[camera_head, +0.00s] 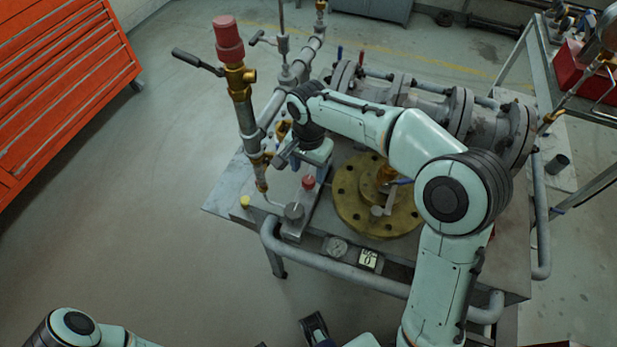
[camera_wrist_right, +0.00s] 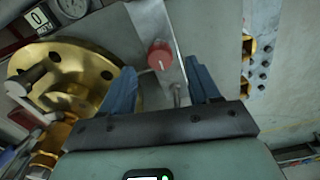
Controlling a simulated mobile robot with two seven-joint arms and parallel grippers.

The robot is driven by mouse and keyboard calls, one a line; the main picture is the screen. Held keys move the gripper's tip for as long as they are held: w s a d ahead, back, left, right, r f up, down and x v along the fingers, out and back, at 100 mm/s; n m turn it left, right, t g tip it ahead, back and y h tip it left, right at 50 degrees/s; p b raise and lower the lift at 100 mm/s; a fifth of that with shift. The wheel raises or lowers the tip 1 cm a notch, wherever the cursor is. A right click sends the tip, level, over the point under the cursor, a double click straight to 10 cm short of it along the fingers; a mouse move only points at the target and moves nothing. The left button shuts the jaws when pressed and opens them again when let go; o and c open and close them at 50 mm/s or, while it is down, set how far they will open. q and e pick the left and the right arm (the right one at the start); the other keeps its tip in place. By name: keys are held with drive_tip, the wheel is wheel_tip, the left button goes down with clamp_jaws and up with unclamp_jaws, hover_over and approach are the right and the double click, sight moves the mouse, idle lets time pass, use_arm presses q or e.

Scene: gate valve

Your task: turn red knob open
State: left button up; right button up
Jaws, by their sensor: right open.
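A small red knob (camera_head: 309,183) stands on a grey metal strip near the front left of the workbench. In the right wrist view the red knob (camera_wrist_right: 160,55) shows a pale mark on its face and appears between my two blue fingers, beyond their tips. My right gripper (camera_head: 277,160) is up and left of the knob in the head view. In its wrist view the right gripper (camera_wrist_right: 163,84) is open and empty, its fingers apart on either side of the knob's line of sight.
A brass flange (camera_head: 350,205) lies right of the knob. A tall pipe with a red cap (camera_head: 228,40) and a black lever (camera_head: 198,62) rises at left. A grey rail (camera_head: 335,264) runs along the front. An orange cabinet (camera_head: 60,80) stands far left; floor is clear between.

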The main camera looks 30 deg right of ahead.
sight(309, 179)
use_arm(q)
drive_tip(key=shift+f, duration=0.25)
use_arm(e)
drive_tip(key=shift+f, duration=1.9)
drive_tip(key=c, duration=1)
drive_tip(key=shift+c, duration=0.2)
